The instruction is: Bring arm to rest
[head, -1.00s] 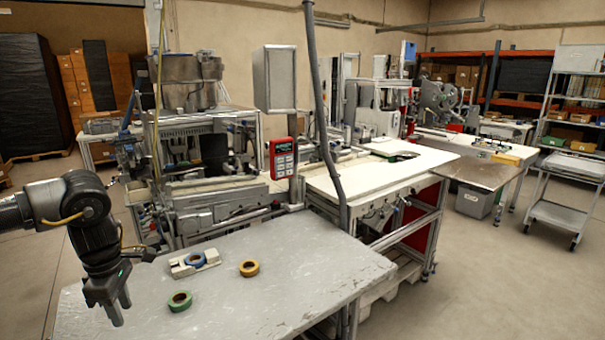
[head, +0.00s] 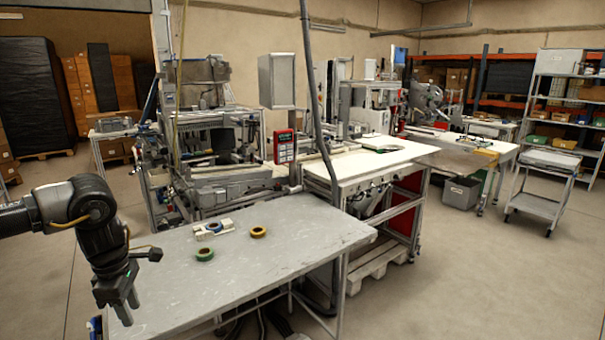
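My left gripper (head: 129,304) hangs pointing down at the left, by the near left part of the grey table (head: 290,235). Its two fingers are apart with nothing between them. A green tape reel (head: 205,255) lies flat on the table, to the right of the gripper and apart from it. A yellow tape reel (head: 258,232) lies farther right. A blue reel (head: 214,228) sits on a small white holder (head: 229,226) behind the green one. My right gripper is not in view.
A machine with a metal frame (head: 215,175) stands behind the table. A white workbench (head: 350,165) stands behind it to the right, with a wooden pallet (head: 372,255) below. A shelf cart (head: 545,185) is at the far right. The floor at the right is clear.

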